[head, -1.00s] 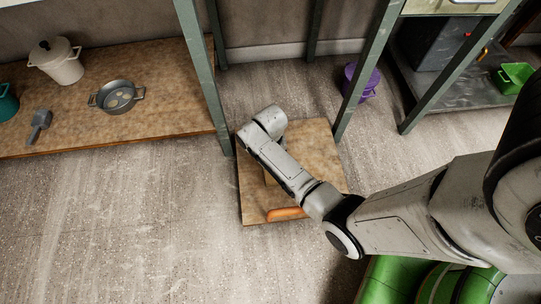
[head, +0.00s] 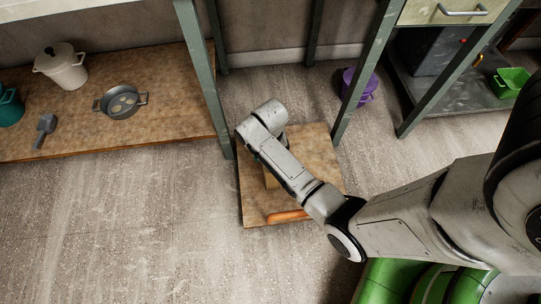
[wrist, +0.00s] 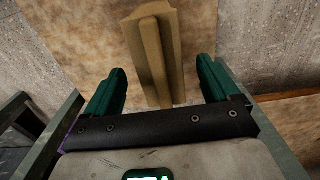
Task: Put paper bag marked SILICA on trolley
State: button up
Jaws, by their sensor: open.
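A tan paper bag (wrist: 154,50) lies on a brown, worn board-like surface (wrist: 95,30) in the wrist view. No lettering can be read on it, so I cannot tell whether it says SILICA. My gripper (wrist: 160,72) is open, with its green fingers on either side of the bag's near end and not closed on it. In the head view my arm hides the gripper and most of the bag; a small tan patch of the bag (head: 270,178) shows beside the arm. I cannot make out a trolley for certain.
An orange, carrot-like item (head: 288,216) lies at the brown surface's near edge. Green-grey posts (head: 205,85) stand close behind it. A shelf at left holds a white pot (head: 62,72) and a grey pan (head: 120,103). A purple bucket (head: 358,86) and green bin (head: 511,82) stand at right.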

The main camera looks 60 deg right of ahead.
notch_tip(320, 180, up, 6)
jog(key=shift+r+p, duration=0.2)
jog(key=shift+p, duration=1)
jog(key=s+a+r+n+t, duration=0.1)
jog(key=s+a+r+n, duration=0.9)
jog(key=s, duration=0.3)
jog(key=shift+s+a, duration=0.25)
jog(key=shift+a, duration=0.25)
jog(key=shift+r, duration=0.1)
